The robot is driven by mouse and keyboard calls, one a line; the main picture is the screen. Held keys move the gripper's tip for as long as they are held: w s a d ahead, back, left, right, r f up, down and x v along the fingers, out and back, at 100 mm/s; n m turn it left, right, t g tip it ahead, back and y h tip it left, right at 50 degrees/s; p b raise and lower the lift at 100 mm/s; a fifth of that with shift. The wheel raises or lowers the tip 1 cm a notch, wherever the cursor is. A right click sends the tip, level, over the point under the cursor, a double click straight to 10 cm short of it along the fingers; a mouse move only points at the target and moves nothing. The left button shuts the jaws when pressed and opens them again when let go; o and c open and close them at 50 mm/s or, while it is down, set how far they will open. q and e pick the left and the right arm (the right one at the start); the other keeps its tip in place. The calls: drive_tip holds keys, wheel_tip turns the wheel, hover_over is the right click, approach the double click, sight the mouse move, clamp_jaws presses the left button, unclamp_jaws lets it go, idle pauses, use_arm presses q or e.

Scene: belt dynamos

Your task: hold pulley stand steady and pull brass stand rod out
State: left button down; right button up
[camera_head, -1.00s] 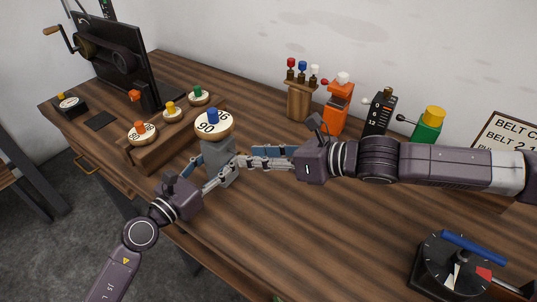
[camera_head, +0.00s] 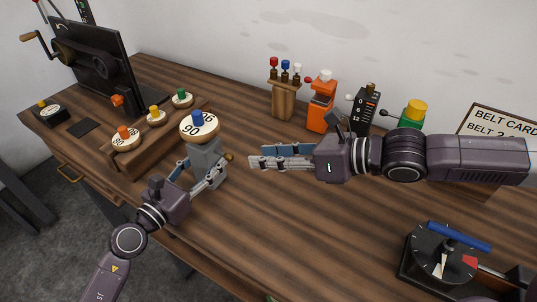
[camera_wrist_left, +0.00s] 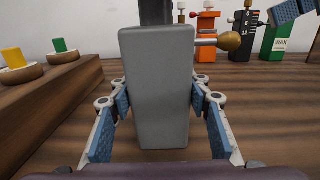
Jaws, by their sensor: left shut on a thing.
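The pulley stand (camera_head: 205,163) is a grey block, upright on the wooden table, topped by a pale pulley disc (camera_head: 200,125) with a blue knob. My left gripper (camera_head: 203,181) is shut on the stand; in the left wrist view its blue-padded fingers press both sides of the grey block (camera_wrist_left: 157,90). The brass stand rod (camera_head: 229,156) sticks out from the stand's right side; in the left wrist view its round brass end (camera_wrist_left: 230,41) is on a short silver shaft. My right gripper (camera_head: 257,157) is open and empty, to the right of the rod and apart from it.
A wooden rack (camera_head: 160,140) with several pulleys stands left of the stand. A peg block (camera_head: 284,100), an orange device (camera_head: 321,105), a black box (camera_head: 364,112) and a green container line the wall. A dial gauge (camera_head: 440,255) sits front right. The table middle is clear.

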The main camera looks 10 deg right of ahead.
use_arm(q)
drive_tip(key=c, duration=1)
unclamp_jaws()
drive_tip(key=shift+d, duration=0.1)
drive_tip(key=shift+o, duration=0.2)
